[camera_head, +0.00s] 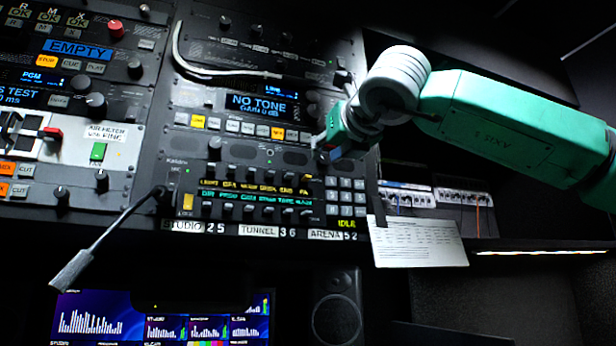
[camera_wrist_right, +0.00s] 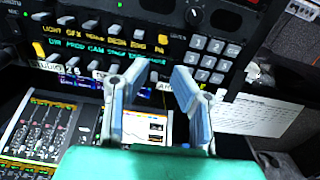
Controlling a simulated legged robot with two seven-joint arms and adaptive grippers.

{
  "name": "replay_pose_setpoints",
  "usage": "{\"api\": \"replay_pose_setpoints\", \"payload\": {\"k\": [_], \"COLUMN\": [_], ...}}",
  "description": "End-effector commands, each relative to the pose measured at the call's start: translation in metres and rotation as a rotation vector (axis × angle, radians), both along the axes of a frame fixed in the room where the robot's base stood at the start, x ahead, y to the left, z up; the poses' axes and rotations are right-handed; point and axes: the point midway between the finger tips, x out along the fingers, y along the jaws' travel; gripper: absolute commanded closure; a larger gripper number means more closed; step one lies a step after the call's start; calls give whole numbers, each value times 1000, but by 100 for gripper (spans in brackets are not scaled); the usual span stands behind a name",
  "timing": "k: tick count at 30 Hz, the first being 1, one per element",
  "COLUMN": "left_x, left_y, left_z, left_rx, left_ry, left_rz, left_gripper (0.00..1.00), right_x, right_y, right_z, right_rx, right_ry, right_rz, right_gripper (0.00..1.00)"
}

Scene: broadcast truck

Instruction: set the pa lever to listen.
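The intercom panel (camera_head: 262,213) is a dark key panel with two rows of lit labels, small levers and a number keypad. The lettering is small, but the last label at the right end of the upper row seems to read PA, with its small lever (camera_head: 304,181) by it. In the wrist view this end of the row (camera_wrist_right: 163,39) lies beyond my fingertips. The lever's exact position is too small to tell. My right gripper (camera_head: 328,152) is at the panel's upper right, in front of the rack. In the wrist view my right gripper (camera_wrist_right: 157,75) is open and empty. My left gripper is not in view.
A gooseneck microphone (camera_head: 75,268) sticks out at the lower left of the panel. A white paper sheet (camera_head: 418,242) hangs right of the keypad. A white cable (camera_head: 205,70) droops over the upper rack. Screens (camera_head: 160,318) and a speaker (camera_head: 337,318) stand below.

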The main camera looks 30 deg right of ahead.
Motion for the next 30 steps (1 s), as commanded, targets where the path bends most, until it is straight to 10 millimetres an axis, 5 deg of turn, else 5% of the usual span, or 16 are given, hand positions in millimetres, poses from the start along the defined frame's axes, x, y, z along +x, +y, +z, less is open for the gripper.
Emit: {"api": "replay_pose_setpoints", "payload": {"k": [9, 15, 29, 30], "left_x": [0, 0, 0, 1], "left_y": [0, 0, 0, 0], "left_z": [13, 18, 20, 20], "left_rx": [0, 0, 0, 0], "left_ry": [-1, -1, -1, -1], "left_rz": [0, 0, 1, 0], "left_gripper": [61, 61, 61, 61], "right_x": [69, 97, 111, 110], "right_y": [-27, -32, -35, -35], "right_z": [-2, -1, -4, -4], "right_rx": [9, 7, 6, 6], "right_ry": [4, 2, 4, 4], "right_rz": [-4, -2, -2, -2], "right_gripper": [78, 78, 78, 91]}}
